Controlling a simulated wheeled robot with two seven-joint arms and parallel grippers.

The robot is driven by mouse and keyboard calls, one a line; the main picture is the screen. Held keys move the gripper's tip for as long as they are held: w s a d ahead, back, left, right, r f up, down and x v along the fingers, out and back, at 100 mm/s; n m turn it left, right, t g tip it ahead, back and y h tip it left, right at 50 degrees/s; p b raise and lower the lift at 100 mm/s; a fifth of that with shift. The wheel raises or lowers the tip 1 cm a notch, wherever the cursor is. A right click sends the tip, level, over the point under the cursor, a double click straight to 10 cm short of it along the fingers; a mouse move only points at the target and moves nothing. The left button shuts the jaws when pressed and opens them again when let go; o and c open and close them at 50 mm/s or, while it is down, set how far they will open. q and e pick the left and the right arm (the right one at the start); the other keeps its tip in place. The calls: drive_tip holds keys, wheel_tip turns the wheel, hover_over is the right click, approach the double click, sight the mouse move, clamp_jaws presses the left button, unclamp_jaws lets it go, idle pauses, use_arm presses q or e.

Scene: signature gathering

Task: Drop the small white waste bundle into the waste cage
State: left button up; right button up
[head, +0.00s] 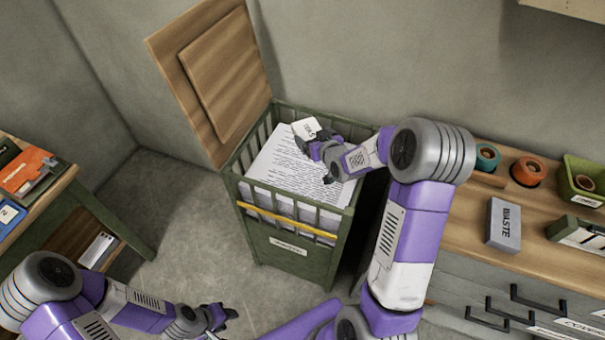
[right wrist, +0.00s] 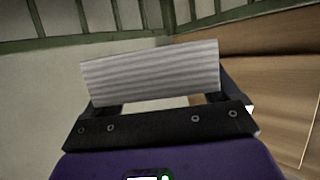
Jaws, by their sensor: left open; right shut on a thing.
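The waste cage (head: 292,262) is a green slatted bin with a yellow bar and a wooden lid (head: 215,80) standing open at its back left. Printed white paper (head: 285,165) fills its upper part. My right gripper (head: 318,140) is over the cage opening, shut on the small white waste bundle (head: 306,128). The bundle shows in the right wrist view (right wrist: 150,72) as a block of stacked white sheets between the fingers. I cannot tell its exact height above the paper. My left gripper (head: 222,318) is open and empty, low at the front left.
A table (head: 60,185) with folders stands at left. The floor (head: 180,205) between is clear.

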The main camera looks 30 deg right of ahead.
drive_tip(key=shift+f+b, duration=0.5)
drive_tip(key=shift+f, duration=0.4)
drive_tip(key=shift+f+b, duration=0.4)
drive_tip(key=b, duration=0.3)
hover_over(312, 170)
drive_tip(key=shift+f, duration=2.95)
use_arm(q)
wheel_tip(312, 170, down, 6)
use_arm(e)
drive_tip(key=o, duration=0.9)
drive_tip(key=shift+c, duration=0.2)
use_arm(q)
wheel_tip(312, 170, up, 3)
drive_tip(key=p, duration=0.3)
use_arm(e)
wheel_tip(312, 170, up, 10)
drive_tip(key=shift+r, duration=0.1)
